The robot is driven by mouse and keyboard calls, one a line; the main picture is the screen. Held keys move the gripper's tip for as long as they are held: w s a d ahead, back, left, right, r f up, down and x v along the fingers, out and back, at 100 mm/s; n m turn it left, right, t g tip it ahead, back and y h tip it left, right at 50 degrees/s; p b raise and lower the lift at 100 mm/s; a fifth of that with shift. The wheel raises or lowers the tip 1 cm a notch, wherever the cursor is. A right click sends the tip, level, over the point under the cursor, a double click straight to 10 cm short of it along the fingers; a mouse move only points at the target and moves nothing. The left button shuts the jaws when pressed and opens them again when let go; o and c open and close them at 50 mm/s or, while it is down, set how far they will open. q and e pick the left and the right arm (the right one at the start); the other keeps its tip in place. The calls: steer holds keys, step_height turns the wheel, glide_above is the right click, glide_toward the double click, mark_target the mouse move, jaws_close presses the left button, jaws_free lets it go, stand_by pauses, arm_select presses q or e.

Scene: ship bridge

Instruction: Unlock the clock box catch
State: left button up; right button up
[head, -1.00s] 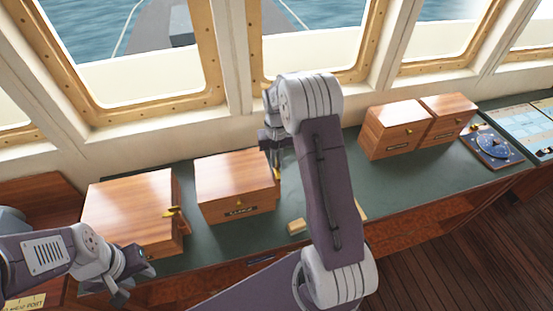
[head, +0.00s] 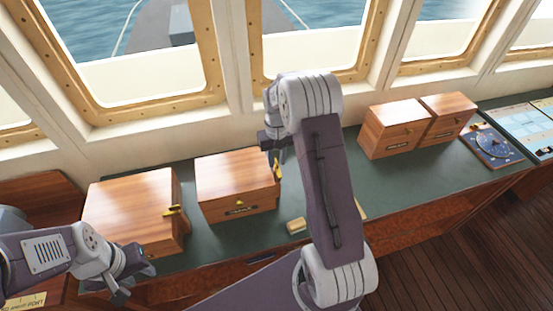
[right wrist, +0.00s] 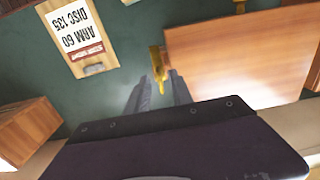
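The clock box (head: 225,180) is a wooden box in the middle-left of the desk in the head view, with a small front label hard to read. A brass catch (head: 278,169) is at its right side. In the right wrist view the box (right wrist: 240,60) is at right and the catch (right wrist: 157,62) stands out from its edge. My right gripper (right wrist: 159,78) is open, its fingers either side of the catch's narrow end, with no firm grip visible. In the head view my right gripper (head: 273,150) is partly hidden by its arm. My left gripper (head: 133,284) looks open and empty.
A larger wooden box (head: 130,205) with a brass catch stands at left. Two wooden boxes (head: 393,130) (head: 447,115) and a blue dial panel (head: 492,147) are at right.

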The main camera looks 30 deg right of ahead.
mark_target(276, 161)
steer(key=shift+r, duration=0.1)
step_height(276, 161, up, 9)
steer(key=b, duration=0.2)
stand_by(0.5)
